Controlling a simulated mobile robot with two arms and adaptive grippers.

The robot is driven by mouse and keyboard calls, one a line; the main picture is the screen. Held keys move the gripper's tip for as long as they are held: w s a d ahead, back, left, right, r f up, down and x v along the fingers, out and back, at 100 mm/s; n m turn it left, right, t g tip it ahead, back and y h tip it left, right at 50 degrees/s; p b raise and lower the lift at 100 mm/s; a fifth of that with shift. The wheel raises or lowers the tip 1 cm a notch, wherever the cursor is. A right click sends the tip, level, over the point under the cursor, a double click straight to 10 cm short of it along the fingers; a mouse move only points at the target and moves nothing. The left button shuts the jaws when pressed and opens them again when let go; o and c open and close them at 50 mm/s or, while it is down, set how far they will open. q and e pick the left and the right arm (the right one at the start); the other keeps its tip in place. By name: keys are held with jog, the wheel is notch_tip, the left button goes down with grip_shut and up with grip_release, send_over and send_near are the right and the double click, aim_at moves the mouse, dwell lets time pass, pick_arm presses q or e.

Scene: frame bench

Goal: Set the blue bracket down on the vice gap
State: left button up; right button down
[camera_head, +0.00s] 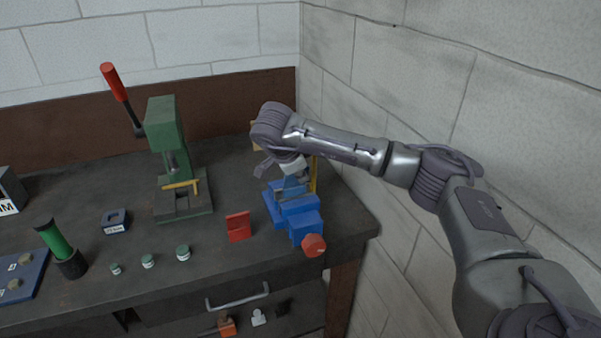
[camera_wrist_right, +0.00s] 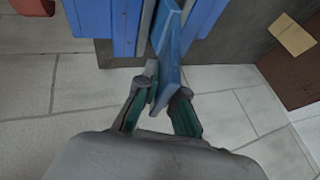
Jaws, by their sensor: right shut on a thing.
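The blue bracket (camera_head: 295,187) is a lighter blue plate between the jaws of my right gripper (camera_head: 290,170). The right wrist view shows it as a tilted blue strip (camera_wrist_right: 168,62) held between the green-padded fingers (camera_wrist_right: 165,98). My right gripper is shut on it, above the far part of the blue vice (camera_head: 299,207). In the right wrist view the vice (camera_wrist_right: 105,18) lies behind the bracket, whose far end overlaps the gap region. I cannot tell whether bracket and vice touch. My left gripper is not in view.
A red bracket (camera_head: 238,226) stands left of the vice, whose red handle knob (camera_head: 314,245) points to the front. A green press (camera_head: 168,135) stands further left. A stone wall (camera_head: 400,60) closes off the right side. Small round parts (camera_head: 183,253) lie near the front edge.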

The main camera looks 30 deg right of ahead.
jog(key=shift+f+b, duration=0.35)
jog(key=shift+f, duration=0.2)
